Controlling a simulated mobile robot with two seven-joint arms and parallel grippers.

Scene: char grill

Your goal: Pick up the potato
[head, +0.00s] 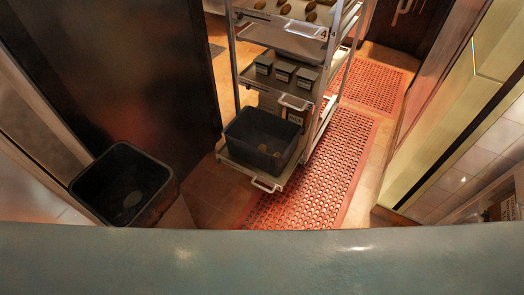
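Several small brown potato-like things (283,9) lie on the top shelf of a metal rack cart (238,75), at the top of the head view. They are small and partly cut off by the frame's upper edge, so I cannot make out detail. A black bin (238,130) on the cart's bottom shelf holds a few small brownish things that are too dim to name. Neither of my grippers shows in the head view.
A black open bin (85,186) stands on the floor at the left, by a dark panel (140,60). A red perforated mat (330,170) runs along the floor right of the cart. A pale panel (455,125) bounds the right side.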

